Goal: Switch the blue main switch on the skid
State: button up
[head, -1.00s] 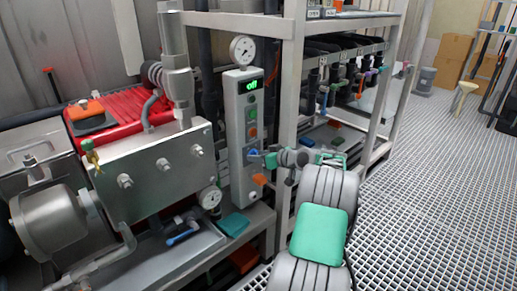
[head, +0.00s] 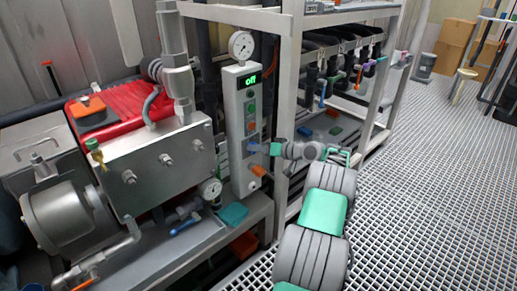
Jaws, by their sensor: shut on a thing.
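The grey control box (head: 240,150) stands upright on the skid, with a lit green display (head: 250,81) that reads "off". The blue main switch (head: 253,146) is low on the box's front face, below a green, a dark and an orange-red button. My gripper (head: 263,148) comes from the right and is at the blue switch, shut on it. The fingertips are small and partly blend with the switch, so its exact angle is hard to tell.
An orange part (head: 259,171) sits just below the switch. A round gauge (head: 241,44) tops the box, and another gauge (head: 211,189) is lower left. A steel rack post (head: 288,110) stands close to the right. The grating floor (head: 430,190) is clear at right.

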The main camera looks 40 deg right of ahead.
jog(key=o, duration=1.4)
jog(key=shift+c, duration=0.2)
jog(key=p+v, duration=0.1)
jog(key=v, duration=0.6)
jog(key=shift+s, duration=0.4)
jog(key=shift+r, duration=0.1)
